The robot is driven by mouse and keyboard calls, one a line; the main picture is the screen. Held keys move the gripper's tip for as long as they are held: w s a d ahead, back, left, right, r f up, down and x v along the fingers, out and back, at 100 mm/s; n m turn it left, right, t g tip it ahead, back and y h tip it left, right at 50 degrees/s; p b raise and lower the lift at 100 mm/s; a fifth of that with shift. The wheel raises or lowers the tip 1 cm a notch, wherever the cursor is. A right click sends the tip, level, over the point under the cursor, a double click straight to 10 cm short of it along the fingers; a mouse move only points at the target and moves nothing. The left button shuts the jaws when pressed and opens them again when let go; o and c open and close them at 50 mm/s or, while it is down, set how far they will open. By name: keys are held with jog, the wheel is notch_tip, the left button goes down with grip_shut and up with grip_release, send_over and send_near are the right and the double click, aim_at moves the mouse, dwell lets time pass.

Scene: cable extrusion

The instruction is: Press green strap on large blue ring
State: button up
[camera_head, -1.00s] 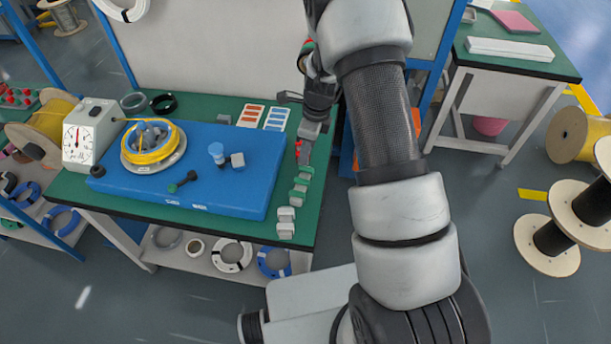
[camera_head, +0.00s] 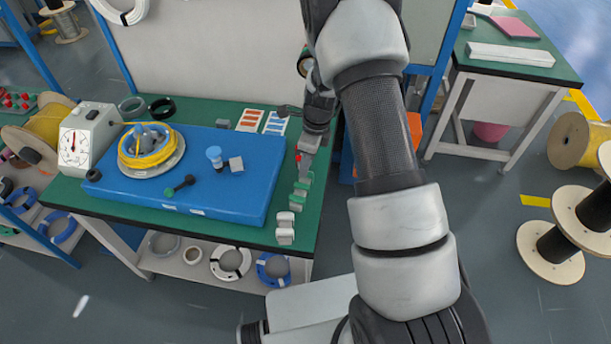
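Several green straps (camera_head: 301,190) stand in a row near the right edge of the green-topped workbench. A blue ring (camera_head: 272,269) with white bands lies on the lower shelf under the bench. More blue rings, one of them here (camera_head: 62,225), lie on the rack at the left. I cannot tell which blue ring is the large one.
White straps (camera_head: 286,227) continue the row nearer the front edge. A blue board (camera_head: 235,195) carries a yellow cable coil (camera_head: 150,146) and small fixtures. A dial gauge box (camera_head: 85,138) stands at the left. A red piece (camera_head: 298,158) shows beside my gripper.

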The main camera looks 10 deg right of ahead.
jog(key=shift+f+b, duration=0.7)
jog(key=shift+f, duration=0.45)
jog(key=shift+r, duration=0.25)
jog(key=shift+c, duration=0.3)
jog(key=c, duration=0.6)
jog(key=shift+o, duration=0.2)
notch_tip(320, 180, up, 8)
jog(key=p, duration=0.6)
